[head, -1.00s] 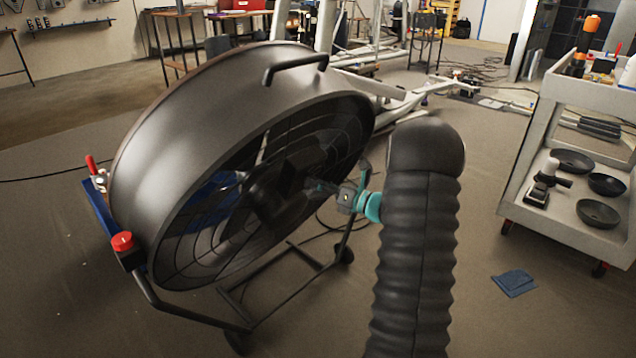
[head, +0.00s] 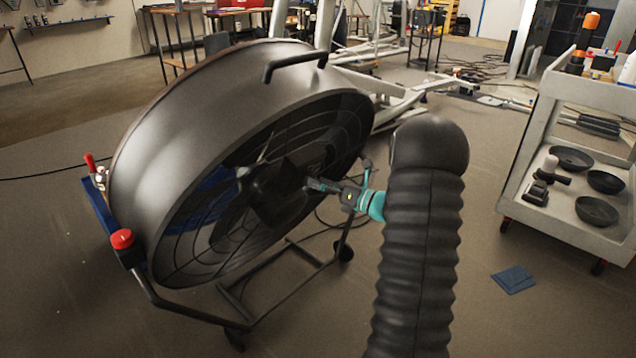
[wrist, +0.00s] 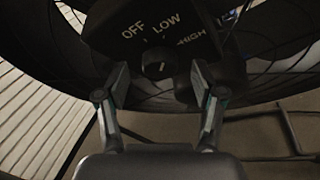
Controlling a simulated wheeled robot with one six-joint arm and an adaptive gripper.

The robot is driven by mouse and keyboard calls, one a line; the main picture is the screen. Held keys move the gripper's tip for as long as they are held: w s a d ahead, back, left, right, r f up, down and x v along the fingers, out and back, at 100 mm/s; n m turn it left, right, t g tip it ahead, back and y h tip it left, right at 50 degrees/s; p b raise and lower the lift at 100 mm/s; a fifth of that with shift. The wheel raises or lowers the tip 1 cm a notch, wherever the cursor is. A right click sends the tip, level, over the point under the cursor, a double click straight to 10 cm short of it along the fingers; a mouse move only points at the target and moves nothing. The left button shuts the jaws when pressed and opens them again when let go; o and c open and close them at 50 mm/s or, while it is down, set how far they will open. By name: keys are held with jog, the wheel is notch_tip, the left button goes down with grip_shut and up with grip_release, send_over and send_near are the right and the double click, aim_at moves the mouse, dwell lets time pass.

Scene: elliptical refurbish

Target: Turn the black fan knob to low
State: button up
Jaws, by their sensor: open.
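The large dark drum fan (head: 200,110) stands tilted on its frame in the head view. In the wrist view, its control box (wrist: 205,65) has the printed labels OFF, LOW and HIGH. The round black fan knob (wrist: 157,62) sits just below the labels, with a small pale mark on its face. I cannot tell for certain which label the mark points to. My gripper (wrist: 160,80) is open, with one finger on each side of the knob and visible gaps to it. In the head view my gripper (head: 318,186) is at the fan's front, where the knob is too small to make out.
The fan's wheeled frame (head: 280,268) stands on the floor below. A grey cart (head: 535,215) with black pans (head: 597,210) stands at the right. A blue cloth (head: 513,279) lies on the floor. Open floor lies between the fan and the cart.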

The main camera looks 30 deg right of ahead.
jog(key=v, duration=1.1)
